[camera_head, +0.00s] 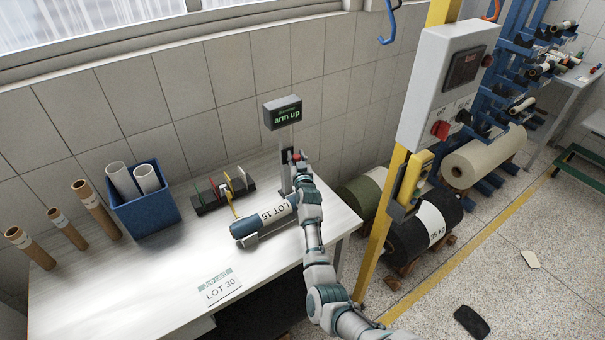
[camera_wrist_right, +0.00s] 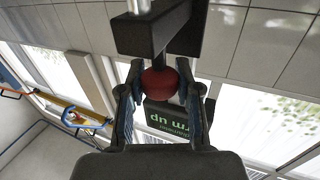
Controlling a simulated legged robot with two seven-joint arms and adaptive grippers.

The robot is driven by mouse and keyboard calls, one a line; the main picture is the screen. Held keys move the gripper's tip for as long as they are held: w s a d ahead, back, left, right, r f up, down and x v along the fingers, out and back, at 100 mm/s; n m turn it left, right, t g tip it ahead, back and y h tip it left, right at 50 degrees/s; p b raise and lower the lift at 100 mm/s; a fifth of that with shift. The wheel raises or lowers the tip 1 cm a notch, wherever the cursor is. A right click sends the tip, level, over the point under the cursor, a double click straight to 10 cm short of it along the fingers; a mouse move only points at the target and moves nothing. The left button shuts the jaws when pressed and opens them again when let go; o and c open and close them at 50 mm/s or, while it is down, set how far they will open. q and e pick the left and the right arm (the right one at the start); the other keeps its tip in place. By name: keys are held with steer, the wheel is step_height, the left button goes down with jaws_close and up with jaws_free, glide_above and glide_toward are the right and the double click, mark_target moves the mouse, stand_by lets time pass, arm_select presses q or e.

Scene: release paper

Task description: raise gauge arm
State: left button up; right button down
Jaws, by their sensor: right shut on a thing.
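The gauge stands at the back right of the white table, with a dark display (camera_head: 283,112) on a post that reads "arm up". In the right wrist view a red ball knob (camera_wrist_right: 160,82) on a dark gauge arm (camera_wrist_right: 150,32) sits between my right gripper's fingers (camera_wrist_right: 160,98), which are shut on it. In the head view my right gripper (camera_head: 297,162) is at the post, below the display, and largely hides the knob. A roll labelled LOT 15 (camera_head: 268,215) lies on the table in front of the gauge. My left gripper is not in view.
A LOT 30 card (camera_head: 219,287) lies at the table's front. A blue bin (camera_head: 147,212) with white tubes and several brown tubes (camera_head: 97,208) stand at left. A dark rack (camera_head: 222,191) is near the wall. A yellow post with a control box (camera_head: 445,85) stands right of the table.

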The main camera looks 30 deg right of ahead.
step_height(320, 180, up, 4)
steer(key=shift+d+f+p, duration=0.1)
steer(key=shift+f+p, duration=0.1)
steer(key=shift+p, duration=0.65)
steer(key=shift+r+p, duration=0.5)
steer(key=shift+r, duration=0.15)
steer(key=c, duration=0.8)
jaws_free()
steer(key=shift+s, duration=0.1)
steer(key=shift+s+f, duration=0.1)
steer(key=shift+f, duration=0.05)
steer(key=shift+s+a, duration=0.25)
steer(key=shift+s, duration=0.05)
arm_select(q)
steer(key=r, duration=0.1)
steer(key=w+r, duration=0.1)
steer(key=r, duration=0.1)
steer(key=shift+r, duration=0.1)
arm_select(e)
steer(key=v, duration=1.1)
